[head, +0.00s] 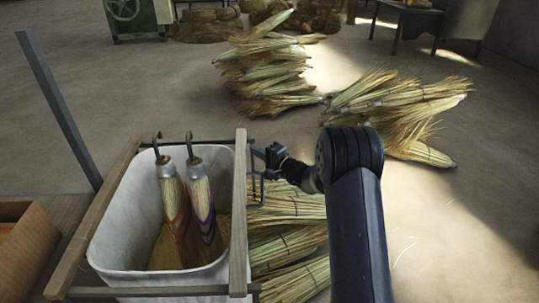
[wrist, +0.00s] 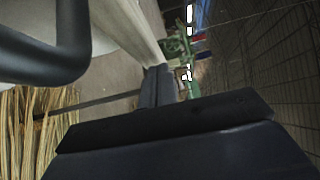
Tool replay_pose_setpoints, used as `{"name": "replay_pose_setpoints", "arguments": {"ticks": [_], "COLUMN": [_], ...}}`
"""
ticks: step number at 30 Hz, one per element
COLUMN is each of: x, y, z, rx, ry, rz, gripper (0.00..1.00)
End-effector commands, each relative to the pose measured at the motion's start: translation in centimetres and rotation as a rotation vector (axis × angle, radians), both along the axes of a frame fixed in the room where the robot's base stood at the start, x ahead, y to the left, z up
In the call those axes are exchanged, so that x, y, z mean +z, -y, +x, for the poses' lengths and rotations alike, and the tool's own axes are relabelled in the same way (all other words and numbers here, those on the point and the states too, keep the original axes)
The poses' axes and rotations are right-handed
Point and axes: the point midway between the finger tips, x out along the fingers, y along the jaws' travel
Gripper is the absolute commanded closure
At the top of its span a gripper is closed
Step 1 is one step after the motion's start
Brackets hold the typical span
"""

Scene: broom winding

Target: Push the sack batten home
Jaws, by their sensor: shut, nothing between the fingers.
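A white sack (head: 120,215) hangs open in a frame, with a wooden batten (head: 239,225) along its right side and another wooden batten (head: 95,220) along its left. A dark bracket or handle (head: 261,190) sits at the outer side of the right batten. My gripper (head: 266,154) is shut and empty, beside the right batten near its far end, close to the bracket; contact cannot be told. In the wrist view the shut fingers (wrist: 158,86) point along a pale wooden edge, and a dark curved bar (wrist: 72,45) shows close up at the left.
Two small brooms (head: 172,195) with metal hooks stand in the sack. Straw bundles (head: 290,265) lie just right of it, and more heaps (head: 400,105) lie beyond. A cardboard box (head: 28,245) is at left, near a dark post (head: 58,105). Floor at far right is clear.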

Motion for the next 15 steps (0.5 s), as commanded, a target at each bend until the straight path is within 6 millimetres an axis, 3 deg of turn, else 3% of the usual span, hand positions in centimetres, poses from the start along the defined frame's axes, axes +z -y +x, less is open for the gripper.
{"name": "replay_pose_setpoints", "arguments": {"ticks": [15], "x": [-0.08], "y": [-0.9], "z": [-0.03], "rx": [0.0], "ry": [0.001], "rz": [-0.001], "gripper": [1.0]}}
